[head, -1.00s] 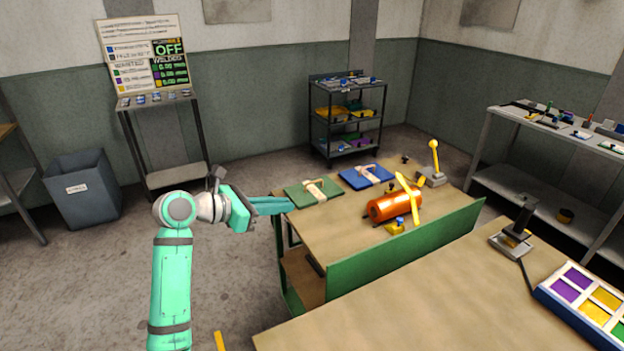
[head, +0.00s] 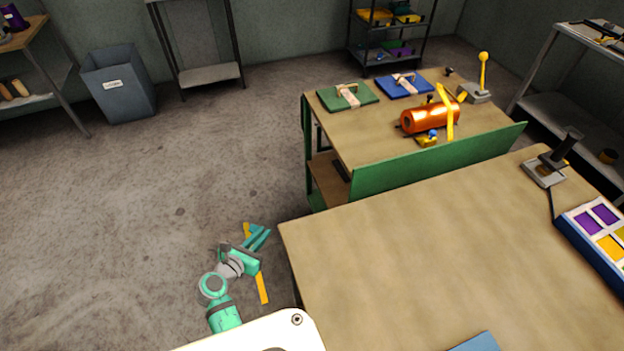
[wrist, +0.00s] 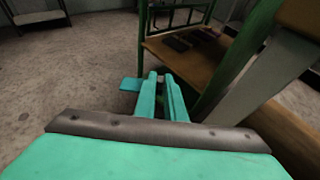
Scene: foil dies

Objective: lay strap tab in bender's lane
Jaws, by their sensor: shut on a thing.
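My gripper (head: 262,236) is low at the left of the near bench in the head view, above the floor. Its two teal fingers lie close together, and they show in the wrist view (wrist: 161,84). A small flat teal piece (wrist: 130,84) juts out left of the fingers and looks like the held strap tab; its part between the fingers is hidden. A grey-based tool with a yellow lever (head: 483,72) stands at the far table's back right corner, far from my gripper. I cannot tell whether it is the bender, and no lane is clear.
The near bench (head: 400,260) is mostly bare, with a black-posted tool (head: 556,160) and a colored tray (head: 597,232) at right. The far table carries a green pad (head: 335,97), a blue pad (head: 396,90) and an orange cylinder (head: 428,118). Left floor is open.

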